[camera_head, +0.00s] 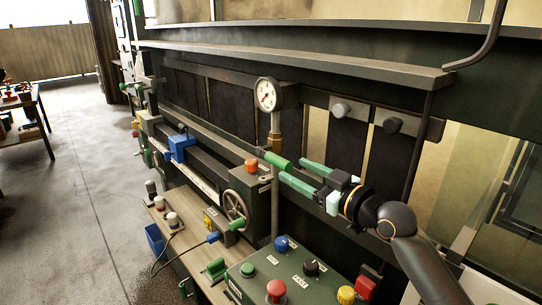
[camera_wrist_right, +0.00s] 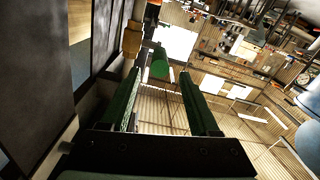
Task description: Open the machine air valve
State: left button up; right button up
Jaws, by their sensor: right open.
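The air valve has a green handle (camera_head: 278,161) that sticks out sideways below a round white gauge (camera_head: 266,95) and a brass fitting (camera_head: 275,124). In the right wrist view the green handle (camera_wrist_right: 160,64) shows just beyond and between the fingertips, with the brass fitting (camera_wrist_right: 132,39) to its left. My right gripper (camera_head: 293,170) is open, its two green fingers pointing at the handle from the right. The fingers also show in the right wrist view (camera_wrist_right: 162,80), apart and with nothing clamped. Whether they touch the handle cannot be told. My left gripper is out of view.
A control panel (camera_head: 262,276) with coloured buttons lies below my right arm. A handwheel (camera_head: 234,205) and an orange knob (camera_head: 251,165) sit left of the valve. A long metal shelf edge (camera_head: 300,64) runs above. Open floor (camera_head: 80,180) lies at left.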

aim_at(271, 158)
jog(key=x, duration=0.9)
jog(key=shift+w+a, duration=0.15)
jog(key=shift+w, duration=0.1)
grip_shut()
jog(key=shift+f, duration=0.1)
dwell(1.0)
